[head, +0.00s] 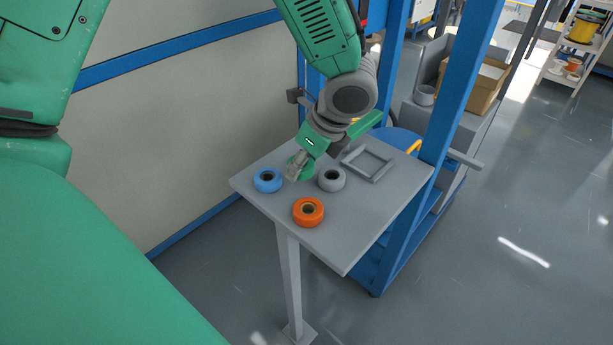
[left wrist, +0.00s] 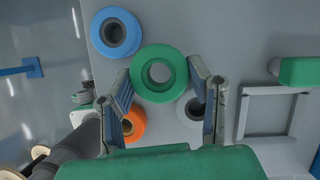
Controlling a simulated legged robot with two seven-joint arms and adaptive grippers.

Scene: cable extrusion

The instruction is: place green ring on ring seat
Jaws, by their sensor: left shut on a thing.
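The green ring (head: 307,171) is held between the fingers of my left gripper (head: 296,168). In the left wrist view the green ring (left wrist: 160,52) sits between the two fingertips (left wrist: 161,78). It looks larger than the other rings there, so it appears raised above the table. A grey square frame (head: 386,175), which may be the ring seat, lies on the table to the right of the gripper. It also shows at the right of the left wrist view (left wrist: 240,118). My right gripper is not in view.
A blue ring (head: 267,187), an orange ring (head: 308,219) and a grey ring (head: 331,187) lie on the small grey table (head: 345,235) around the gripper. A blue post (head: 460,85) stands beside the table's right corner. The table's front right part is clear.

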